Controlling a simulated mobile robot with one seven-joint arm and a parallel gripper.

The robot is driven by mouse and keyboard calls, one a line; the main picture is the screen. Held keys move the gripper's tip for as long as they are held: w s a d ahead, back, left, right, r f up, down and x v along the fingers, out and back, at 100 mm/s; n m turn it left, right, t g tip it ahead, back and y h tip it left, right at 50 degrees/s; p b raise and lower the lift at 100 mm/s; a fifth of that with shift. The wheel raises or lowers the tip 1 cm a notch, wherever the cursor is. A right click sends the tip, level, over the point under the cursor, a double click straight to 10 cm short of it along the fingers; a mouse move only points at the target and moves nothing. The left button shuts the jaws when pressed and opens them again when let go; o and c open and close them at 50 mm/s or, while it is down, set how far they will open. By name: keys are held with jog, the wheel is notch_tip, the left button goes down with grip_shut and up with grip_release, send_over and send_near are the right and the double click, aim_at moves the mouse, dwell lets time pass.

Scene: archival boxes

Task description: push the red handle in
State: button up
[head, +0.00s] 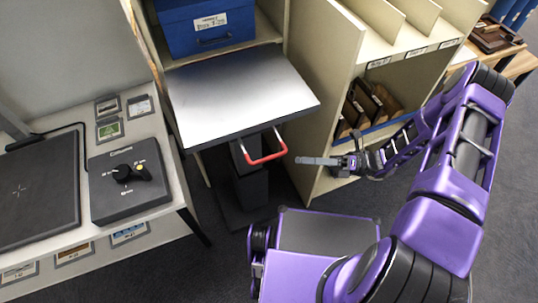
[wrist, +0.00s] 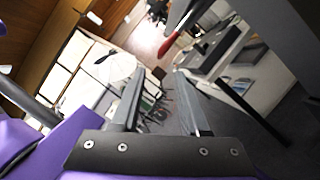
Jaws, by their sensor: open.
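The red handle (head: 266,158) is a U-shaped bar sticking out from under the front edge of a metal-topped platform (head: 240,92). Its red part also shows in the wrist view (wrist: 171,44), above the space between my fingers. My gripper (head: 302,161) is just right of the handle in the head view, with a visible gap between them. In the wrist view my gripper (wrist: 160,76) has its two fingers apart and nothing between them. The handle's inner ends are hidden under the platform.
A dark column (head: 250,185) stands under the platform. A cream shelf unit (head: 325,75) rises to the right, close to my gripper. A blue box (head: 207,27) sits behind the platform. A desk with a black knob box (head: 128,182) is at left.

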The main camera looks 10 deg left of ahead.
aim_at(269, 157)
jog(key=x, duration=1)
jog(key=shift+s+a+r+p, duration=0.1)
jog(key=shift+a+p, duration=0.15)
jog(key=shift+p, duration=0.15)
grip_shut()
dwell(0.8)
